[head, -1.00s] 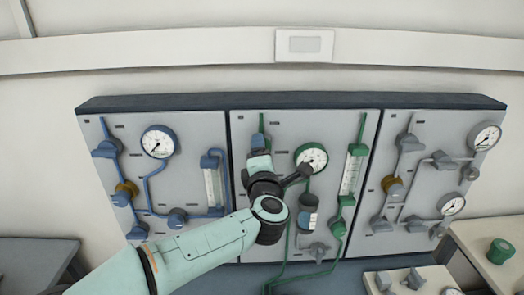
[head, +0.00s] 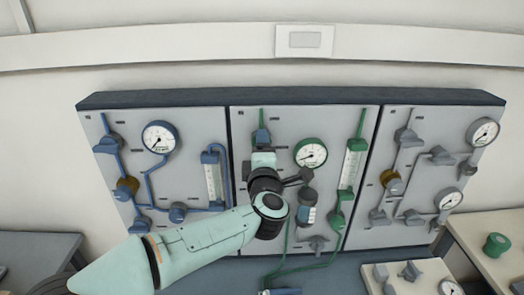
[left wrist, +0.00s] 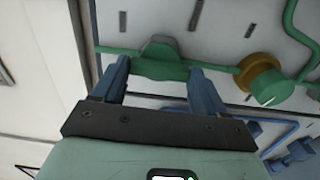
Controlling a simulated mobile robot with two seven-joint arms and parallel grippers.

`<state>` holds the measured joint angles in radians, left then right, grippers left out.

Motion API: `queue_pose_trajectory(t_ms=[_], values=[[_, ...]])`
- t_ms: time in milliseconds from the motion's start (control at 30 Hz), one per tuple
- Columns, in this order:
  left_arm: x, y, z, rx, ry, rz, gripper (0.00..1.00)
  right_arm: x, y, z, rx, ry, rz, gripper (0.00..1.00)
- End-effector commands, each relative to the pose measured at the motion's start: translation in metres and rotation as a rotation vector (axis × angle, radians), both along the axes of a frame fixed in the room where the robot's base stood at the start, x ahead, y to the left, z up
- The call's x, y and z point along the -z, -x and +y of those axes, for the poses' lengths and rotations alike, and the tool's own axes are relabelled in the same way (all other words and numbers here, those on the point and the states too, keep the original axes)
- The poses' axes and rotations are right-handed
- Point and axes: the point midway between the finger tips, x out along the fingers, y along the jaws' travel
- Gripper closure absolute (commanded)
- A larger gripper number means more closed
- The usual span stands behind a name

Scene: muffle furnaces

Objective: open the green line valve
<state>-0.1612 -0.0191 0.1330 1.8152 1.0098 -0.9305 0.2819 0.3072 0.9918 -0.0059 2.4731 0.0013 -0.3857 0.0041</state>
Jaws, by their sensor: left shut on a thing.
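The green line (head: 262,115) runs down the left side of the middle panel. In the left wrist view its green valve (left wrist: 162,58) sits on the green pipe, between the two blue fingers of my left gripper (left wrist: 158,72). My left gripper (head: 262,138) is shut on this valve; in the head view the gripper and wrist hide most of it. A brass-ringed green fitting (left wrist: 262,80) is on the same pipe, beside the right finger. My right gripper is not in view.
A green gauge (head: 310,153) and green flowmeter (head: 352,165) are right of my wrist. The left panel (head: 100,175) carries blue lines and the right panel (head: 425,135) grey ones. A green knob (head: 497,246) sits on the right-hand table.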

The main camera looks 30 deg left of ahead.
Motion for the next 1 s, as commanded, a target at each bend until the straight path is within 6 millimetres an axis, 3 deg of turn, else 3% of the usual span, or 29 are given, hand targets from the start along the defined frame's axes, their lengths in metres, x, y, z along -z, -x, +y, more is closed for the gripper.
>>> queue_pose_trajectory(t_ms=[33,100,467,667,1000], values=[[0.000,0.000,0.000,0.001,-0.005,0.002,0.21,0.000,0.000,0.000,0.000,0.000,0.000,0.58],[0.000,0.000,0.000,0.001,-0.004,0.001,0.02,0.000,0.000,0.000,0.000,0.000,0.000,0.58],[0.000,0.003,-0.002,0.001,-0.001,0.001,0.02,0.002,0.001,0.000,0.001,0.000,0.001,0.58],[0.002,0.030,-0.019,0.003,0.000,-0.001,0.02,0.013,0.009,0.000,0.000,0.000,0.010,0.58],[0.001,0.093,-0.057,0.003,-0.002,-0.001,0.02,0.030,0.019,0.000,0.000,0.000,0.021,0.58]])
